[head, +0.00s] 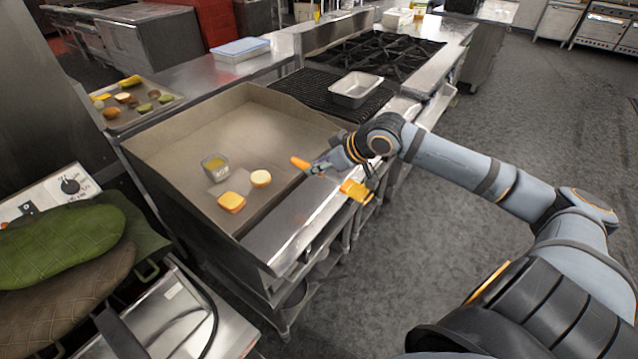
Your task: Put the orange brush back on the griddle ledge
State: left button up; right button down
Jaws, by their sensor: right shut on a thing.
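The orange brush (301,163) shows its orange end pointing left, over the right side of the griddle (255,140). My right gripper (328,170) is shut on the brush and holds it above the griddle's front ledge (287,228). The jaws hide the brush's middle. A yellow-orange piece shows just below the jaws; I cannot tell whether it belongs to the brush. The steel ledge runs along the griddle's front edge and looks bare. My left gripper is not in view.
On the griddle are a small metal cup (215,168), a bun half (261,178) and a cheese-topped piece (231,202). A metal pan (356,89) stands on the grate to the right. A food tray (135,105) lies behind left. Green oven mitts (60,245) are at left.

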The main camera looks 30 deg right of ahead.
jog(key=w+d+f, duration=0.2)
jog(key=w, duration=0.2)
jog(key=p, duration=0.1)
send_over(318, 181)
jog(key=f, duration=0.5)
jog(key=shift+s+a+f, duration=0.15)
jog(key=shift+s+f, duration=0.05)
jog(key=shift+s, duration=0.1)
jog(key=shift+w+f+p, duration=0.15)
jog(key=shift+f+p, duration=0.15)
jog(key=shift+f, duration=0.65)
jog(key=shift+w+f+p, duration=0.1)
jog(key=shift+f+p, duration=0.2)
jog(key=shift+f, duration=0.7)
jog(key=shift+f, duration=0.1)
jog(key=c, duration=1.2)
grip_release()
